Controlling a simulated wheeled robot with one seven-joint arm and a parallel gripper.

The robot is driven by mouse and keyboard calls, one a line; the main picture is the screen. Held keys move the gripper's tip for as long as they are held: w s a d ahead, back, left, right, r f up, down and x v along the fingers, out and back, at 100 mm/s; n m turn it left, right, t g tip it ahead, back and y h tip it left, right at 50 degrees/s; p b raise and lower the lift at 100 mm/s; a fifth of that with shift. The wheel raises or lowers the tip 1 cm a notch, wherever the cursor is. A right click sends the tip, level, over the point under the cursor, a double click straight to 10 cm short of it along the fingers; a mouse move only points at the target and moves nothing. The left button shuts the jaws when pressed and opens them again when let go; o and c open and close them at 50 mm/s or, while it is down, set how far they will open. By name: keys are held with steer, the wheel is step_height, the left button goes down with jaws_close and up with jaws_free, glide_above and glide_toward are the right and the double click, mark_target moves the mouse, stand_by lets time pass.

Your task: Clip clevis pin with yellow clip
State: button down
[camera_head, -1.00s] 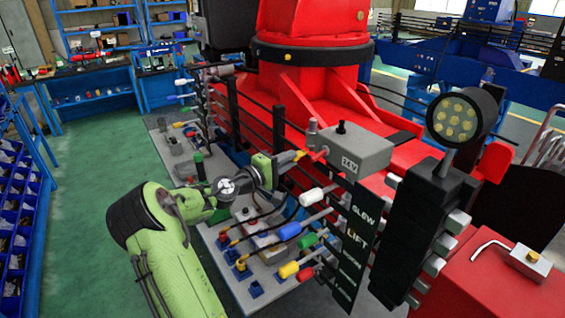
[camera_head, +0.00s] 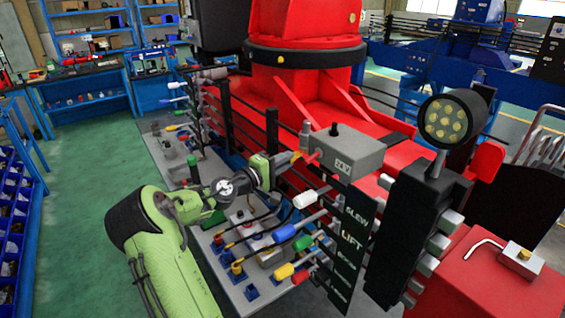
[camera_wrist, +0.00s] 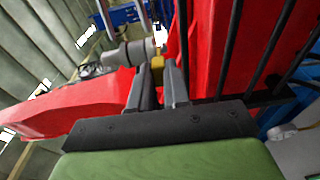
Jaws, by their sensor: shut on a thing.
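My gripper (camera_head: 289,158) is at the end of my green arm, beside the black rails in front of the red crane column. It is shut on a small yellow piece, the yellow clip (camera_head: 297,156). The clip also shows between the dark fingertips in the wrist view (camera_wrist: 157,64), mostly hidden by them. A red piece (camera_head: 314,157) lies just right of the clip in the head view. A grey cylindrical part (camera_wrist: 130,53) is just beyond the fingertips in the wrist view; I cannot tell whether it is the clevis pin. Contact between clip and pin cannot be told.
A grey box (camera_head: 347,153) with a black knob stands right of my gripper. Black rails (camera_head: 272,130) run close by. Below are levers with coloured handles (camera_head: 285,233) and a grey panel (camera_head: 215,262). A round lamp (camera_head: 450,120) stands at right. Green floor at left is open.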

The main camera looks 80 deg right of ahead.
steer(key=shift+x, duration=1)
steer(key=c, duration=1)
jaws_free()
steer(key=shift+c, duration=0.2)
steer(key=v, duration=0.5)
steer(key=shift+b, duration=0.4)
steer(key=b+v, duration=0.1)
steer(key=v, duration=1.4)
steer(key=shift+a, duration=0.3)
